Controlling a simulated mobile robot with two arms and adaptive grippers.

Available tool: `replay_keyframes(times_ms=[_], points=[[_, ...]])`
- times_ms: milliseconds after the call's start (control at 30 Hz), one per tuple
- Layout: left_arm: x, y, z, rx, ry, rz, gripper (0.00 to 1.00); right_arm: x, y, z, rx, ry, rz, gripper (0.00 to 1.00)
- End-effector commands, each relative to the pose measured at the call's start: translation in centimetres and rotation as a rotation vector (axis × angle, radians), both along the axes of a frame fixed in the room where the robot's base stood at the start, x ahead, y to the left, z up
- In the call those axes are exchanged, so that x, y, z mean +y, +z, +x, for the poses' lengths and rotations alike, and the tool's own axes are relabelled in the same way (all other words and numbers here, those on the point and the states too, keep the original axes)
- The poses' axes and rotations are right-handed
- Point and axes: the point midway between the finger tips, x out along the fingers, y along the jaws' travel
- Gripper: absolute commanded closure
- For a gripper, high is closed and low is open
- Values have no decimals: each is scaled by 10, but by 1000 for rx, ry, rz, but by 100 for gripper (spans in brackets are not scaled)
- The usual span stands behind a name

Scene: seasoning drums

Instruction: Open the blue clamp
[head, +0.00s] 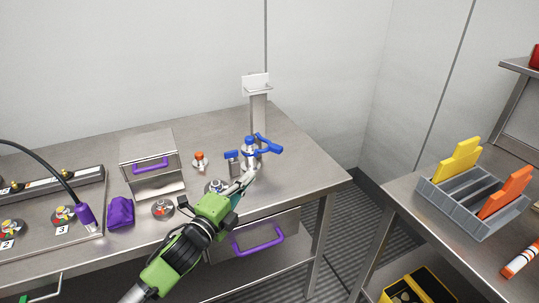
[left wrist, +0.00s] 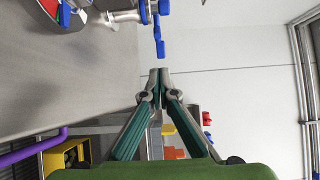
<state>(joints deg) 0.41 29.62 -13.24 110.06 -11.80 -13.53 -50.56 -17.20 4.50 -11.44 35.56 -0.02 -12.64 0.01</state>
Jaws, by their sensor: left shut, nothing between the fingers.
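The blue clamp (head: 268,147) is on a metal stand on the steel table, with its blue handles spread to the right and left of the post. In the left wrist view blue parts of the clamp (left wrist: 159,42) show just beyond my fingertips, near the top. My left gripper (head: 248,178) is just below the clamp in the head view. In the left wrist view its fingertips (left wrist: 159,72) meet, shut with nothing between them. A small gap shows between the tips and the blue part. My right gripper is not in view.
The table's right end is clear. A grey tray (head: 462,216) sits on a separate table at right.

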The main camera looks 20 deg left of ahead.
Motion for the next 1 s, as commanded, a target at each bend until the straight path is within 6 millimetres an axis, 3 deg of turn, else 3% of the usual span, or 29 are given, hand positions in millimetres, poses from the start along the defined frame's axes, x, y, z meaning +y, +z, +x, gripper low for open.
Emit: replay_keyframes(times_ms=[200,367,567,1000], points=[[12,5,-15,21,-89,-4,100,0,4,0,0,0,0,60],[13,7,-13,23,-101,-11,100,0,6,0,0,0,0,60],[5,8,9,22,-100,-13,100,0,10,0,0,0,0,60],[-20,9,85,21,-99,-12,100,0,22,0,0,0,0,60]])
